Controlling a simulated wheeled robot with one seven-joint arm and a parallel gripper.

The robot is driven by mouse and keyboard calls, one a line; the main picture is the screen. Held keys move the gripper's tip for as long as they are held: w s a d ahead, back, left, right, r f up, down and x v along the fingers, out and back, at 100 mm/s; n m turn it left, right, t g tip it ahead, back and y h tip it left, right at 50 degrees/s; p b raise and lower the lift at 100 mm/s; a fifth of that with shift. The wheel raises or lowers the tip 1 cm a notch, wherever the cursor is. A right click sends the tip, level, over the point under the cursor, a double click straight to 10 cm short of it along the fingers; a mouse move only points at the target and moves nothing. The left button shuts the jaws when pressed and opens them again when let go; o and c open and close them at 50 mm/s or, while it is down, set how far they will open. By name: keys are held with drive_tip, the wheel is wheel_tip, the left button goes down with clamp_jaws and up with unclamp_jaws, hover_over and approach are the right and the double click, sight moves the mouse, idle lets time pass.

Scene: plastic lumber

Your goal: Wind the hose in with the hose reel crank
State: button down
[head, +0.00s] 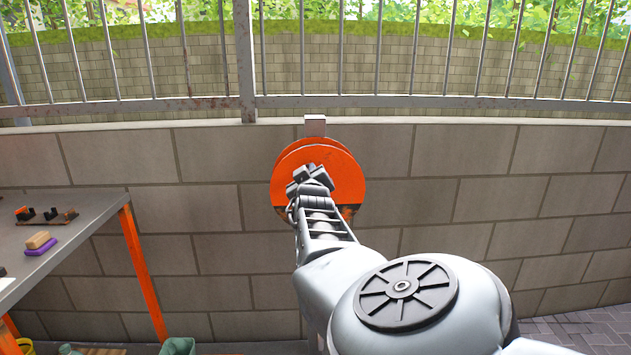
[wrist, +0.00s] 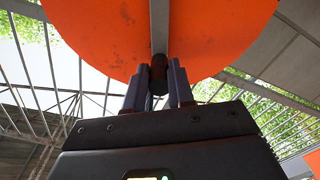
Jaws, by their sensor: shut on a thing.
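The orange hose reel (head: 345,175) is mounted on the block wall under a small light bracket (head: 315,125). Its round orange face fills the top of the wrist view (wrist: 95,32), with a grey crank arm (wrist: 159,28) running down it. A dark crank handle (wrist: 158,70) sits at the lower end of that arm. My gripper (wrist: 159,88) is shut on the handle, one finger on each side. In the head view my gripper (head: 311,181) covers the middle of the reel and hides the crank. The hose cannot be made out.
A grey workbench (head: 90,215) with orange legs stands at the left, holding a purple-and-tan block (head: 39,242) and small tools. A green bin (head: 178,346) is at the bottom left. A metal railing (head: 400,102) tops the wall. The wall right of the reel is clear.

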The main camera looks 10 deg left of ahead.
drive_tip(key=shift+w+d+m, duration=0.2)
drive_tip(key=shift+d+m, duration=0.25)
drive_tip(key=shift+m, duration=0.05)
drive_tip(key=shift+d, duration=0.1)
drive_tip(key=c, duration=1)
unclamp_jaws()
drive_tip(key=shift+o, duration=0.2)
drive_tip(key=shift+s+r+p, duration=0.1)
drive_tip(key=shift+r+p, duration=0.05)
drive_tip(key=shift+p, duration=0.4)
drive_tip(key=shift+s+r+p, duration=0.15)
drive_tip(key=shift+s+p, duration=0.15)
drive_tip(key=shift+p, duration=0.75)
drive_tip(key=p+v, duration=0.7)
drive_tip(key=p, duration=0.5)
drive_tip(key=shift+f, duration=0.25)
